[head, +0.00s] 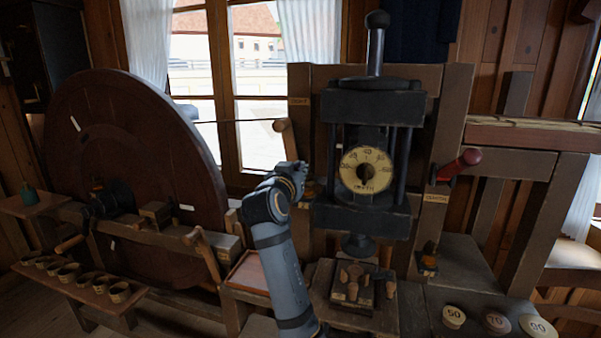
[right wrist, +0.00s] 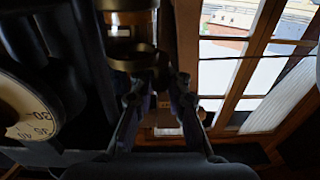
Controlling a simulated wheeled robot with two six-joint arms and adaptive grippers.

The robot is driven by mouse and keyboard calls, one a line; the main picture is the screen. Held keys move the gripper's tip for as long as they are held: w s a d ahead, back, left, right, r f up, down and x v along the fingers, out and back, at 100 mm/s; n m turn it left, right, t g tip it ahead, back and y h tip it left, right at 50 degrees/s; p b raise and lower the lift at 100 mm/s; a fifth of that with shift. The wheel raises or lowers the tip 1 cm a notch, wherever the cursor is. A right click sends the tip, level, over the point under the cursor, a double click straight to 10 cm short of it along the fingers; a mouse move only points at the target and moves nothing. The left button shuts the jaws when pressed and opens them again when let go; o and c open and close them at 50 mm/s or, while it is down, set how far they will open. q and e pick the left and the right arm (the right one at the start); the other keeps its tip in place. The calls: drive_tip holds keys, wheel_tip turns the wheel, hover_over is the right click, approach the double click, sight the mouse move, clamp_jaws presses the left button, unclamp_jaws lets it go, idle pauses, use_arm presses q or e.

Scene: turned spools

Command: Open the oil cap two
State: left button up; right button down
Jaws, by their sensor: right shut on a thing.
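My right gripper (head: 298,172) is at the left side of the black press, by its lower block. In the right wrist view its two fingers (right wrist: 157,86) are shut on a round brass cap (right wrist: 137,58). A brass cylinder (right wrist: 128,18) shows just beyond the cap. In the head view my wrist mostly hides this spot, and I cannot read a number on the cap. A second small oil cup (head: 429,254), amber and dark, stands upright at the right post. My left gripper is not in view.
The press (head: 362,218) has a yellow dial (head: 367,170). A red-handled lever (head: 460,165) sticks out at right. A large dark wheel (head: 130,150) fills the left. Wooden pegs (head: 354,280) stand on a low block. Numbered discs (head: 497,321) lie at front right.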

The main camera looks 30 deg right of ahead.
drive_tip(key=shift+w+f+m+g+h+b, duration=0.1)
drive_tip(key=shift+w+m+g+h+b, duration=0.25)
drive_tip(key=shift+m+g+h+b, duration=0.45)
drive_tip(key=shift+w+d+m+g+h+b, duration=0.1)
drive_tip(key=shift+w+m+g+h+b, duration=0.1)
drive_tip(key=shift+m+g+h, duration=0.5)
drive_tip(key=shift+w+m+g+h+b, duration=0.15)
drive_tip(key=shift+m+g, duration=0.35)
drive_tip(key=shift+g, duration=0.6)
drive_tip(key=shift+w+d+m+g+h, duration=0.1)
drive_tip(key=shift+m+g+h, duration=0.15)
drive_tip(key=shift+m+g, duration=0.35)
drive_tip(key=shift+w+d+m+g+h, duration=0.1)
drive_tip(key=shift+m+g+h, duration=0.15)
drive_tip(key=shift+g, duration=0.55)
drive_tip(key=shift+w+d+m+g, duration=0.1)
drive_tip(key=shift+w+m+g, duration=0.1)
drive_tip(key=shift+m+g, duration=0.85)
drive_tip(key=c, duration=1.7)
unclamp_jaws()
drive_tip(key=o, duration=0.4)
drive_tip(key=shift+w+a, duration=0.15)
drive_tip(key=shift+a, duration=0.1)
drive_tip(key=shift+c, duration=0.2)
drive_tip(key=shift+d, duration=0.15)
